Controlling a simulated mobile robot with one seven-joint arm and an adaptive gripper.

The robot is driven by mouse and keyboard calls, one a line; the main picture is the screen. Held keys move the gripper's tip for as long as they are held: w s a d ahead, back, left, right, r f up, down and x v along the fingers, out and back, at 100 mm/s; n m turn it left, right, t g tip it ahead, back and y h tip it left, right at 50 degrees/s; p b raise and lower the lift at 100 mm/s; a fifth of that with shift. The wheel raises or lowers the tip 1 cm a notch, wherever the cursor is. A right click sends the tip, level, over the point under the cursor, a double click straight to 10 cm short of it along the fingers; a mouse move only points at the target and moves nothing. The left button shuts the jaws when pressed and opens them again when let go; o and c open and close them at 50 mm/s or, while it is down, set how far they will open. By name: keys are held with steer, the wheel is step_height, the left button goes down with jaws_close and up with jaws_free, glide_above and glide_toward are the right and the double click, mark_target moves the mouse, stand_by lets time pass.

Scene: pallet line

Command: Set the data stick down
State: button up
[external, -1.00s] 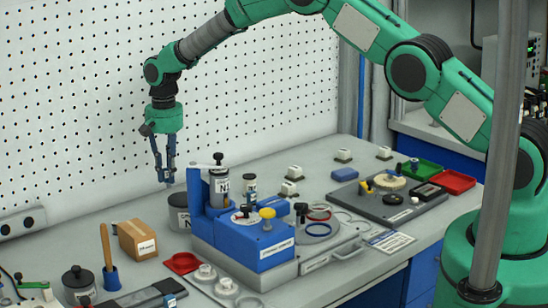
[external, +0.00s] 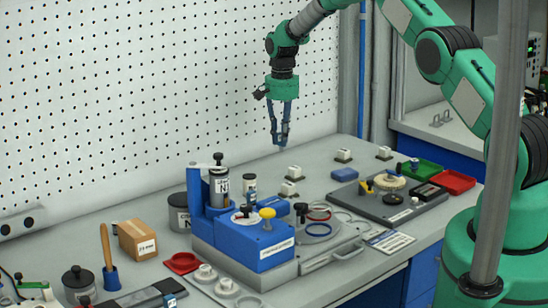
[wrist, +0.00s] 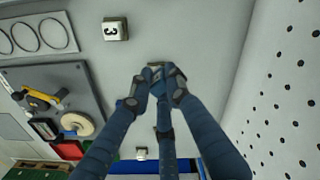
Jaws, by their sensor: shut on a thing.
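My gripper (external: 281,138) hangs pointing down above the rear part of the bench, and its fingers are closed together. In the wrist view its fingertips (wrist: 161,84) meet near the middle of the picture. A small pale-blue piece, seemingly the data stick (external: 282,149), shows just below the fingertips in the external view. It is held in the air, apart from the bench top. The fingers hide most of it, and its shape is hard to make out.
Small white blocks stand on the bench, including one (external: 294,172) near below the gripper and one marked 3 (wrist: 115,28). A blue fixture (external: 240,240) stands in front. A dark tray (external: 370,203) of parts lies right. A pegboard wall (external: 180,90) rises behind.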

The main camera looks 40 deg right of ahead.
steer(key=s+d+m, duration=0.1)
steer(key=s+d, duration=0.2)
steer(key=d, duration=0.6)
steer(key=s+d+m, duration=0.1)
steer(key=s+d, duration=0.3)
steer(key=d, duration=0.4)
steer(key=s+d+m, duration=0.1)
steer(key=s+d, duration=0.2)
steer(key=d, duration=0.6)
steer(key=shift+s+d+p, duration=0.3)
steer(key=shift+s+p, duration=0.05)
steer(key=shift+f, duration=2.85)
steer(key=shift+f+p, duration=0.35)
steer(key=shift+f, duration=1.75)
steer(key=shift+f, duration=0.1)
